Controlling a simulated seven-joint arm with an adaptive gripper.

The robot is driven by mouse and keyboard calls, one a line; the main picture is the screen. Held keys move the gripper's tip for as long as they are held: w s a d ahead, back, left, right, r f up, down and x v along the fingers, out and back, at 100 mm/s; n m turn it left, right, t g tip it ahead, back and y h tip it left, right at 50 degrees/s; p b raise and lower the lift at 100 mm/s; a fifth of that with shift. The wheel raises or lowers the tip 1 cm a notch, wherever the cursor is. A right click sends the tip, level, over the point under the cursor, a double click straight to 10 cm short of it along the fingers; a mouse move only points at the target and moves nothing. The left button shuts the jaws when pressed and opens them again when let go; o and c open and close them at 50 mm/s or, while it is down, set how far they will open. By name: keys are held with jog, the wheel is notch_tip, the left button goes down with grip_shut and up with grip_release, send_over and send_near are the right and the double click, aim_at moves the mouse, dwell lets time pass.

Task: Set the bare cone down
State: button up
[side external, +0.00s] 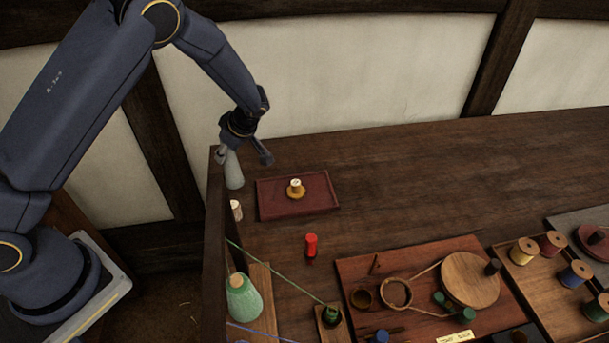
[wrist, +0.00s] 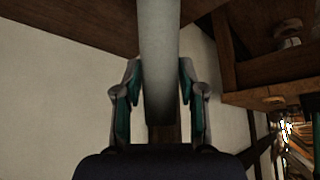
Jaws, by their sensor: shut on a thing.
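The bare cone (side external: 234,172) is plain grey and hangs nearly upright under my gripper (side external: 243,158) in the side view. It is just left of the dark red tray, by the dark wooden post. In the wrist view the cone (wrist: 158,50) runs between the two fingers of my gripper (wrist: 160,75), which is shut on it. I cannot tell whether the cone's lower end touches the table.
The dark red tray (side external: 270,208) holds a small yellow spool (side external: 296,189). The back right table is clear.

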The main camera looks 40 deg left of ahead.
jog(key=shift+f, duration=0.15)
jog(key=o, duration=1)
jog(key=v, duration=1.2)
jog(key=s+r+m+t+h, duration=0.2)
jog(key=s+r+m, duration=0.3)
jog(key=s+m, duration=0.1)
jog(key=s+r+m+t+h, duration=0.1)
jog(key=s+r+m+h, duration=0.1)
jog(key=s+r+m, duration=0.3)
jog(key=s+d+r+m+t+h, duration=0.1)
jog(key=s+r+m, duration=0.4)
jog(key=s, duration=0.7)
jog(key=shift+r+m+t+h, duration=0.1)
jog(key=shift+m+t+h, duration=0.7)
jog(key=shift+m, duration=0.3)
